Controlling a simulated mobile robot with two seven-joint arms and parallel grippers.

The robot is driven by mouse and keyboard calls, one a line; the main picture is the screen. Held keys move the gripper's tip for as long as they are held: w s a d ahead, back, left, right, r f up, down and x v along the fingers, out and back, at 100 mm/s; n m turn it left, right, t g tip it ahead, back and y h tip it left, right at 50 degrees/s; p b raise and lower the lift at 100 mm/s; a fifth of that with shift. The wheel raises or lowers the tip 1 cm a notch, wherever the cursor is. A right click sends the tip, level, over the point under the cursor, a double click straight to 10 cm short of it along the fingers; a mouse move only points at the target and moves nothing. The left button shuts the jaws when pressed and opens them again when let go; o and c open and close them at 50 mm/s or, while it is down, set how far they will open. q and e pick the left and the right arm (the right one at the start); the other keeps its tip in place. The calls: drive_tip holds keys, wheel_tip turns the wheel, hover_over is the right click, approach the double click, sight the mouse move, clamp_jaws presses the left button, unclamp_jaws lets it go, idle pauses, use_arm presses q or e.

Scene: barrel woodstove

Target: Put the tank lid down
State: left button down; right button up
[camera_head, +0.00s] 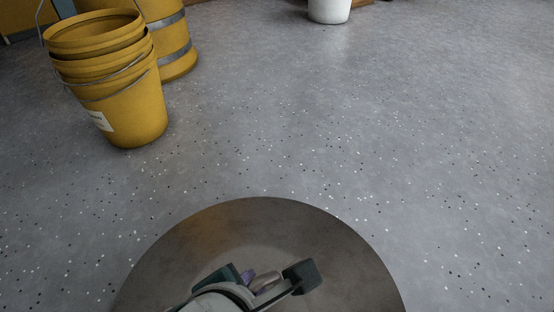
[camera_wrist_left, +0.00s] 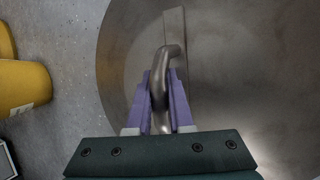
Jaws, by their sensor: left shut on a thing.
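The tank lid (camera_head: 335,250) is a large round dark metal disc at the bottom middle of the head view. It also fills most of the left wrist view (camera_wrist_left: 250,80). My left gripper (camera_head: 265,280) is over the lid, and its purple fingers (camera_wrist_left: 162,100) are shut on the lid's curved metal handle (camera_wrist_left: 172,52). The lower part of the lid is cut off in the head view. I cannot tell whether the lid touches the floor or hangs above it. My right gripper is in neither view.
Stacked yellow buckets (camera_head: 125,105) stand on the speckled grey floor (camera_head: 350,120) at the upper left. A yellow barrel (camera_head: 175,62) with metal bands stands behind them. A white container (camera_head: 329,10) is at the top edge. The floor at the middle and right is clear.

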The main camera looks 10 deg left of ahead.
use_arm(q)
wheel_tip(320, 180, down, 4)
drive_tip(key=b, duration=0.3)
drive_tip(key=shift+w+r, duration=0.1)
drive_tip(key=shift+r, duration=0.15)
drive_tip(key=c, duration=1.1)
unclamp_jaws()
drive_tip(key=shift+f, duration=0.2)
drive_tip(key=shift+o, duration=1.4)
